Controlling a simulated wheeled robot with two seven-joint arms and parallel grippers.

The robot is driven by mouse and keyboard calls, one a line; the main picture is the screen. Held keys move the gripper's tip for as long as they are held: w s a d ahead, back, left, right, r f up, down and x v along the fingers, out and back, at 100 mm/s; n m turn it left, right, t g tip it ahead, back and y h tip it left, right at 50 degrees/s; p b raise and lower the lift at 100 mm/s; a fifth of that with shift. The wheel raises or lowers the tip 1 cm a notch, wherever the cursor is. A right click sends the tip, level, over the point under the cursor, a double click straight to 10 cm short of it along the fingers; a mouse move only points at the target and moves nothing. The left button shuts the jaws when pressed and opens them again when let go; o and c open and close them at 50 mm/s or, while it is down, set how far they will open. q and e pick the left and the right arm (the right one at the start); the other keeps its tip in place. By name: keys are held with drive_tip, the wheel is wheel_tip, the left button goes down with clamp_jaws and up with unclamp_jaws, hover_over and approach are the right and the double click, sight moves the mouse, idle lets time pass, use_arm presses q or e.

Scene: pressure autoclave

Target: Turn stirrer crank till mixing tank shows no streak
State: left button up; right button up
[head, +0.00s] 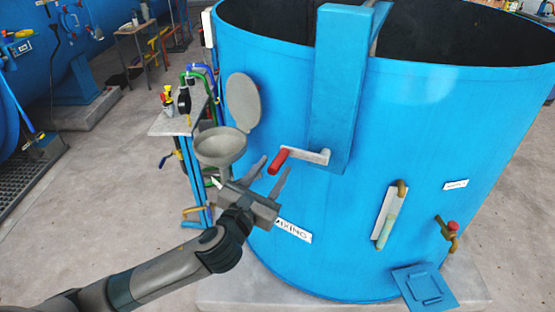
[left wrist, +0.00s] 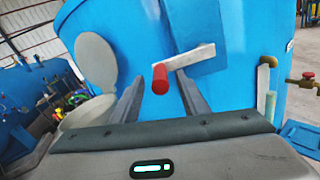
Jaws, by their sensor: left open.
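The blue mixing tank (head: 330,220) stands on the right with an open, dark top. A blue bracket (head: 340,90) hangs down its front and carries the stirrer crank (head: 308,156), a grey arm with a red handle (head: 278,161) at its left end. My left gripper (head: 270,172) is open and empty, just below the red handle in the head view. In the left wrist view, the red handle (left wrist: 160,79) shows between and beyond the two fingers (left wrist: 160,98); contact cannot be told. A sight gauge (head: 385,228) with pale green content is on the tank front. My right gripper is out of view.
A grey funnel with a raised round lid (head: 243,102) sits on the tank's left side, close to my left gripper. A small bench (head: 180,122) with hoses and valves stands behind it. A brass valve (head: 450,232) and a blue plate (head: 425,287) are at lower right.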

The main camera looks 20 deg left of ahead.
sight(277, 163)
use_arm(q)
drive_tip(key=shift+w+d+p, duration=0.15)
drive_tip(key=shift+w+p, duration=0.15)
drive_tip(key=shift+w, duration=1.45)
clamp_jaws()
